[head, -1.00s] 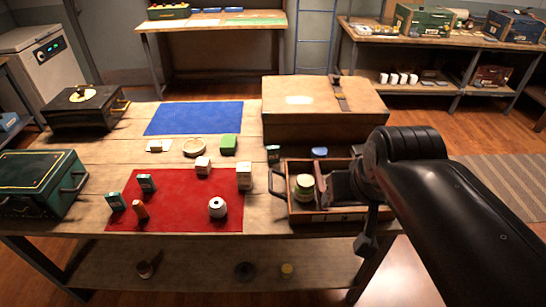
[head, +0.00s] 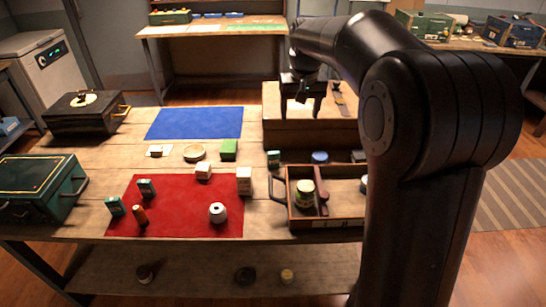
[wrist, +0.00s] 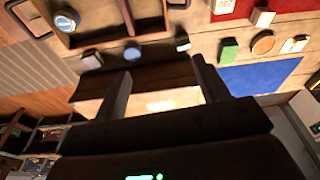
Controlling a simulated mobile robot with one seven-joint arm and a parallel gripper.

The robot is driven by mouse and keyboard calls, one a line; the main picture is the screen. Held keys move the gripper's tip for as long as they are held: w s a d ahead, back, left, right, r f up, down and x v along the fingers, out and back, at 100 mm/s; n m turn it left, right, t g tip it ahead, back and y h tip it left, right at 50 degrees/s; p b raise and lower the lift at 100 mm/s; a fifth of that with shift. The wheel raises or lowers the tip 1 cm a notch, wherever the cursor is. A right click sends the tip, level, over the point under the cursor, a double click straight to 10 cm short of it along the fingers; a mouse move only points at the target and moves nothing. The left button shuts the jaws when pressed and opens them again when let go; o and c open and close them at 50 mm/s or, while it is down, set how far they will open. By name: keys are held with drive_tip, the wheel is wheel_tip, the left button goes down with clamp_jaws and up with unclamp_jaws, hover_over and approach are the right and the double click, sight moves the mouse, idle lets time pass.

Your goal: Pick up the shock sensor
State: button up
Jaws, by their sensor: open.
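I cannot tell for sure which thing is the shock sensor; no label is readable. Small candidates on the table include a teal box (head: 274,159), a blue-topped round thing (head: 320,157), a green block (head: 229,150) and white boxes (head: 204,172) and (head: 244,181). On the red cloth (head: 180,222) stand two teal boxes (head: 147,188) and (head: 115,206), a brown peg (head: 139,214) and a white round thing (head: 217,212). My gripper (head: 300,108) is open and empty above the large wooden box (head: 310,135). In the wrist view its fingers (wrist: 162,78) are spread over that box.
A wooden tray (head: 330,222) at the right holds a jar (head: 304,193). A green case (head: 40,185) and a black case (head: 85,112) stand at the left. The blue cloth (head: 194,123) is bare. A round dish (head: 195,153) lies in front of it.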

drive_tip(key=w+a+f+g, duration=0.1)
drive_tip(key=w+a+f, duration=0.3)
drive_tip(key=w+f, duration=0.5)
drive_tip(key=g, duration=0.1)
hover_over(273, 152)
wheel_tip(273, 152, down, 7)
drive_tip(key=shift+n, duration=0.3)
wheel_tip(273, 152, down, 6)
drive_tip(key=shift+w+d+f, duration=0.1)
drive_tip(key=shift+w, duration=0.05)
drive_tip(key=shift+s+f, duration=0.15)
drive_tip(key=shift+f, duration=1.15)
drive_tip(key=shift+s+f, duration=0.1)
drive_tip(key=shift+f, duration=1.2)
drive_tip(key=shift+c, duration=0.6)
drive_tip(key=c, duration=1)
drive_tip(key=shift+o, duration=0.2)
drive_tip(key=shift+r, duration=0.1)
